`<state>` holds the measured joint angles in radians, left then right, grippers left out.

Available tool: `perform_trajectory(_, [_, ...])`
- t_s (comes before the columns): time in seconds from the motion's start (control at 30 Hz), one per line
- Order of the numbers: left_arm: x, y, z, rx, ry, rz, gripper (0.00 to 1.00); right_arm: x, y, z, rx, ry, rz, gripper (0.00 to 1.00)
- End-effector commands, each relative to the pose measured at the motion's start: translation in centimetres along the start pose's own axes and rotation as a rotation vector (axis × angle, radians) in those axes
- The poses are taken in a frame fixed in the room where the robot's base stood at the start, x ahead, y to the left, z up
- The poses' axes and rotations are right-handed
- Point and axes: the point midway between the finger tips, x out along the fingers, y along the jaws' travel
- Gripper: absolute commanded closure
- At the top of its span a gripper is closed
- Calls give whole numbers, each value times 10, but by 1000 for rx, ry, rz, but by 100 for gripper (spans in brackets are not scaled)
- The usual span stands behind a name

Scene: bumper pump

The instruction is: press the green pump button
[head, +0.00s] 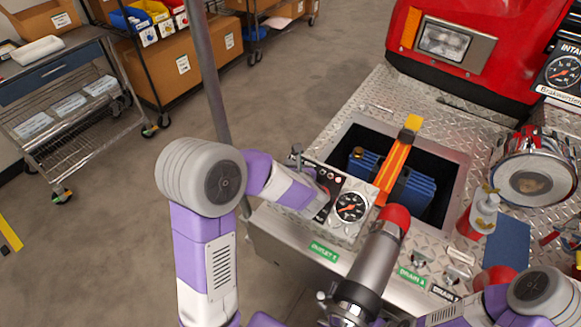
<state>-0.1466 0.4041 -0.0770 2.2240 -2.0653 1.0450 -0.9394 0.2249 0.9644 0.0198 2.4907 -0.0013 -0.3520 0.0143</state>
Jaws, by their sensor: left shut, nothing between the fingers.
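A small dark control panel (335,177) with small red and pale controls sits on the bumper's front edge, beside a round black gauge (350,207). My left gripper (323,208) is at the panel, to the left of the gauge. It is shut and empty. Its fingers are small and partly hidden by its own wrist, and they cover part of the panel. I cannot make out the green pump button; it may be behind the gripper. Whether the fingertips touch the panel cannot be told. My right arm enters at the lower right, with its gripper not visible.
A grey pole (208,75) stands behind my left arm.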

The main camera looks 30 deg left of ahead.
Motion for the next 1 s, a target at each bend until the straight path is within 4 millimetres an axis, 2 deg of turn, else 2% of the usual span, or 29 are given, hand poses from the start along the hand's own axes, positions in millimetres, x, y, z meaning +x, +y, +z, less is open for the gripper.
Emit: perform_trajectory(1.0, [6, -4, -4, -1, -1, 0, 100, 6, 2, 0, 0, 0, 0, 57])
